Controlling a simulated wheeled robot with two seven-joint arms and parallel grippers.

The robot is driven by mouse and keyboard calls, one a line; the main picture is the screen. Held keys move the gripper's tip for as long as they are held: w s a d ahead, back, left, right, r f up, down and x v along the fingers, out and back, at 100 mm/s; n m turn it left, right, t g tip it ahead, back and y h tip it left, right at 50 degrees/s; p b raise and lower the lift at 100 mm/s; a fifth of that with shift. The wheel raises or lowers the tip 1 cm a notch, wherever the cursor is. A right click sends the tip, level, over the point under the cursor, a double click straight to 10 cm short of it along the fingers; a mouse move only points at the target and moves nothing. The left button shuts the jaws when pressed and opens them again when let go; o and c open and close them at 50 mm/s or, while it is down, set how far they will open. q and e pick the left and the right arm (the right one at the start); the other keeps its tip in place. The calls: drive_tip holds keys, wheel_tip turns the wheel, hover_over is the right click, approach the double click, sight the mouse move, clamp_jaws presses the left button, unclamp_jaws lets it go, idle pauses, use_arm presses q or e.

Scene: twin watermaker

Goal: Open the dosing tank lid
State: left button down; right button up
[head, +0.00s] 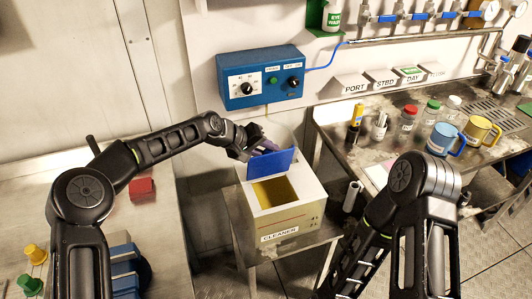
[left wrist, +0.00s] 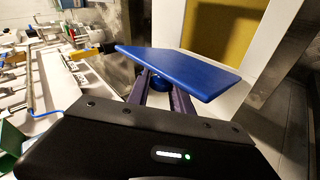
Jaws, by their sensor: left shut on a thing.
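The white dosing tank (head: 283,222), marked CLEANER, stands on a low metal bench in the middle of the head view. Its blue lid (head: 272,164) is tilted up at the far edge, and the opening shows a yellow inside (head: 274,191). My left gripper (head: 258,148) is behind the raised lid. In the left wrist view its two purple fingers (left wrist: 165,96) are shut on a small blue knob (left wrist: 159,81) on the lid (left wrist: 185,70). The lid partly hides the fingertips in the head view. My right arm shows at the right, but its gripper is out of view.
A blue control box (head: 262,78) hangs on the wall behind the tank. Bottles and mugs, one blue (head: 441,139) and one yellow (head: 481,132), stand on the right bench. A red block (head: 141,188) lies on the left counter.

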use_arm(q)
drive_tip(key=shift+w, duration=0.15)
drive_tip(key=c, duration=1.2)
unclamp_jaws()
drive_tip(key=shift+a+r+b, duration=0.3)
drive_tip(key=shift+a, duration=0.05)
drive_tip(key=b+v, duration=0.2)
drive_tip(key=v, duration=0.5)
drive_tip(key=shift+d, duration=0.1)
